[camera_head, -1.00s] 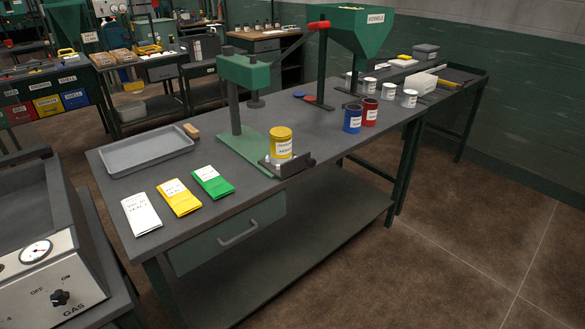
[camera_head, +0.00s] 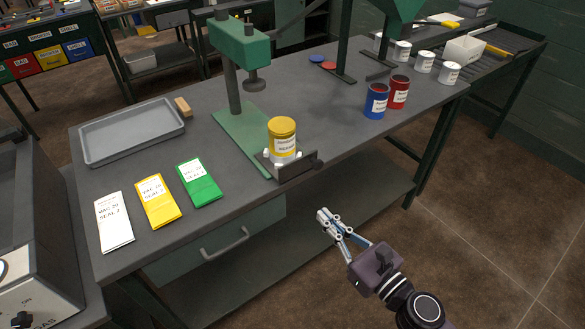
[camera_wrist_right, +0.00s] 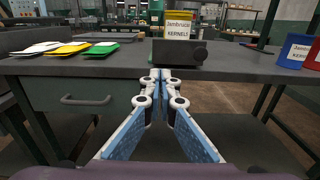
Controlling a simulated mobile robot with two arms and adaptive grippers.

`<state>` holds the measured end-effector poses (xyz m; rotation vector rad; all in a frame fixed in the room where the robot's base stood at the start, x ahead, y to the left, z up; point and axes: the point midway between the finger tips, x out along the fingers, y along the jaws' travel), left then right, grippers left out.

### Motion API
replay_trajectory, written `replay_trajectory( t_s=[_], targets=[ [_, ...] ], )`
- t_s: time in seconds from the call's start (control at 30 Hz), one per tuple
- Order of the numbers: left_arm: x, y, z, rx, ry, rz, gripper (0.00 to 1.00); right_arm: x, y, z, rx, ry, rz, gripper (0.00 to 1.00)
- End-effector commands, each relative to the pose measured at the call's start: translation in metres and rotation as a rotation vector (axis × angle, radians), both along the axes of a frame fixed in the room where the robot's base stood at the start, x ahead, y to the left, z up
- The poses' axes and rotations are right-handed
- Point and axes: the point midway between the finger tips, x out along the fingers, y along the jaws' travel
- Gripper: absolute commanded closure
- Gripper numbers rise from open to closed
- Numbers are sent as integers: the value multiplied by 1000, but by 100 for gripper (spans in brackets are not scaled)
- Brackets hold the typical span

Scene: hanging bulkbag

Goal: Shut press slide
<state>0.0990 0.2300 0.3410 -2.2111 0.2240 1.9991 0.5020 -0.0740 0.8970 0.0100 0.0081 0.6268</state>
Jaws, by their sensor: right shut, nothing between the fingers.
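The green press (camera_head: 239,62) stands on the workbench, its ram above the green base plate (camera_head: 240,139). The press slide (camera_head: 290,170), a dark tray with an upright front plate, sticks out at the bench's front edge. A yellow labelled can (camera_head: 282,139) stands upright on it, with small white pieces beside it. The slide's front plate (camera_wrist_right: 187,53) and the can (camera_wrist_right: 178,25) also show in the right wrist view. My right gripper (camera_head: 325,215) is shut and empty, in front of the bench and below the slide, apart from it. My left gripper is out of view.
White, yellow (camera_head: 158,201) and green packets and a grey tray (camera_head: 132,131) lie left of the press. Blue (camera_head: 377,101) and red (camera_head: 398,92) cans stand to its right. A drawer (camera_head: 218,243) sits below the bench top. Open floor lies at front right.

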Motion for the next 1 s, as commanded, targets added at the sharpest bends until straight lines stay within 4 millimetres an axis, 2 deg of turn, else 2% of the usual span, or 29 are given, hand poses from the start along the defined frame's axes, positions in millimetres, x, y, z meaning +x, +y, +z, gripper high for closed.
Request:
replay_trajectory(
  t_s=[0.17,0.33,0.5,0.7,1.0],
  targets=[
    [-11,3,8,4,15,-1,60,13,10,6,-9,-14,3,100],
    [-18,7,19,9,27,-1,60,41,30,8,-6,-13,3,100],
    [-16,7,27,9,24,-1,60,71,52,6,-4,-10,1,100],
    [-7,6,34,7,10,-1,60,98,72,4,-4,-9,2,100],
    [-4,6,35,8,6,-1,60,112,82,2,-6,-7,2,100]
  ],
)
